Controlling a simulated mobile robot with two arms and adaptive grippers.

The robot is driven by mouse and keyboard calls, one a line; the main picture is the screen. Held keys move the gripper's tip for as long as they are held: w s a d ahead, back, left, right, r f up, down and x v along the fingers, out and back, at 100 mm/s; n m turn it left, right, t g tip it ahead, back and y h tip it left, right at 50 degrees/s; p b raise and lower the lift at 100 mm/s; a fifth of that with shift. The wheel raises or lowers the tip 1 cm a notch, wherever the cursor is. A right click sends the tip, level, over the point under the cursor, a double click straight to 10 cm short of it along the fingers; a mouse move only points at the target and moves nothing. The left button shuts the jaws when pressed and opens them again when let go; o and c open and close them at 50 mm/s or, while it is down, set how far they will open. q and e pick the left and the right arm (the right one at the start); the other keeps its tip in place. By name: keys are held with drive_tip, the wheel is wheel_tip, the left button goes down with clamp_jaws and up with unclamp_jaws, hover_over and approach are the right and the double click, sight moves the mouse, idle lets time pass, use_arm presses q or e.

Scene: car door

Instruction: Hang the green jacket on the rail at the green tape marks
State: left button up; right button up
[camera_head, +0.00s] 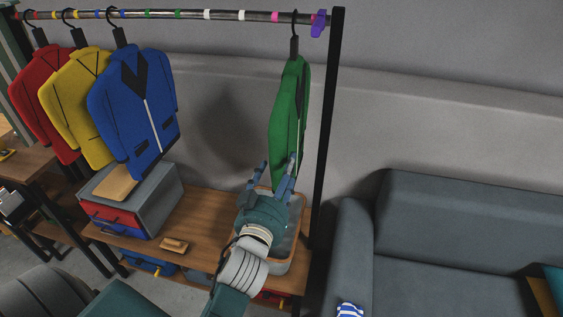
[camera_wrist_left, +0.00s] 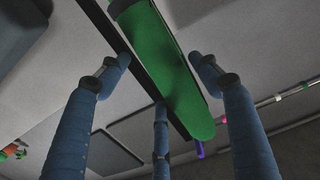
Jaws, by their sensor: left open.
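The green jacket (camera_head: 289,118) hangs from a black hanger near the right end of the rail (camera_head: 225,15), between the pink mark and the purple end piece. The green tape marks (camera_head: 162,13) are further left on the rail, just right of the blue jacket's hook. My left gripper (camera_head: 277,166) is open at the lower part of the green jacket. In the left wrist view the jacket (camera_wrist_left: 168,75) shows between the spread fingers (camera_wrist_left: 165,85); I cannot tell whether they touch it. My right gripper is not in view.
Red (camera_head: 45,95), yellow (camera_head: 78,100) and blue (camera_head: 135,105) jackets hang at the left. A black post (camera_head: 327,130) stands right of the green jacket. Below are a wooden bench (camera_head: 205,220), a grey box (camera_head: 150,200) and a bin. A grey sofa (camera_head: 450,240) is at right.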

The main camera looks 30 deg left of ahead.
sight(289, 143)
use_arm(q)
drive_tip(key=shift+a+r, duration=0.1)
drive_tip(key=shift+r, duration=0.45)
drive_tip(key=shift+w+a+r, duration=0.1)
drive_tip(key=shift+w+r, duration=0.1)
drive_tip(key=p+x, duration=0.2)
drive_tip(key=x, duration=0.7)
drive_tip(key=shift+w+a+p, duration=0.1)
drive_tip(key=shift+p, duration=0.25)
drive_tip(key=shift+w+a, duration=0.1)
drive_tip(key=shift+w, duration=0.35)
drive_tip(key=shift+f, duration=0.1)
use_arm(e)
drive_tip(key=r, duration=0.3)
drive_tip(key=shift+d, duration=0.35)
